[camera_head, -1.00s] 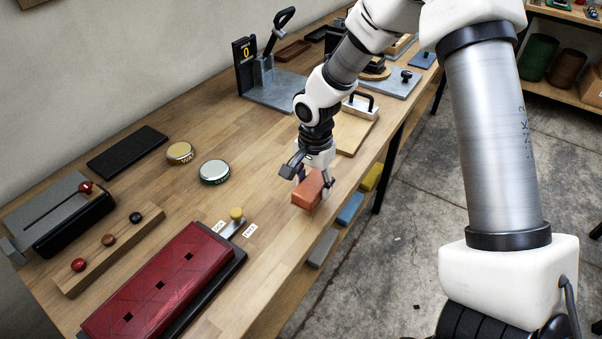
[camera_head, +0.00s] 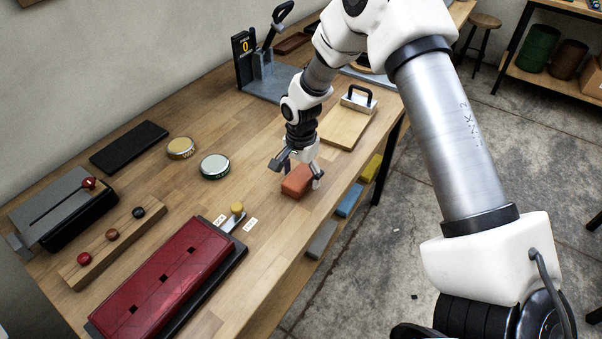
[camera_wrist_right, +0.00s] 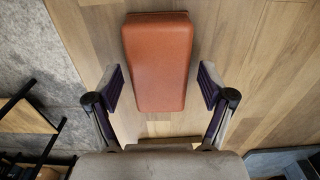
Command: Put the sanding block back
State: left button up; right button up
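An orange-red block (camera_head: 297,181), which I take to be the sanding block, lies on the wooden bench near its front edge. My right gripper (camera_head: 299,172) is above it with its fingers apart, one on each side. In the right wrist view the block (camera_wrist_right: 158,60) lies between and beyond the open fingertips (camera_wrist_right: 161,88), with a clear gap on both sides. Yellow (camera_head: 371,167), blue (camera_head: 349,200) and grey (camera_head: 321,240) blocks sit in a row below the bench's front edge, with a space between blue and grey. My left gripper is not in view.
A red case (camera_head: 170,275) lies at the front left of the bench. Two round tins (camera_head: 214,166) and a wooden rail with balls (camera_head: 115,240) are at left. A board with a black handle (camera_head: 348,125) and a lever press (camera_head: 262,75) stand behind.

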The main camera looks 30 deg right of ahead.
aim_at(301, 174)
jog(key=shift+r, duration=0.1)
notch_tip(301, 174, up, 12)
jog(key=b, duration=0.1)
jog(key=shift+b, duration=0.3)
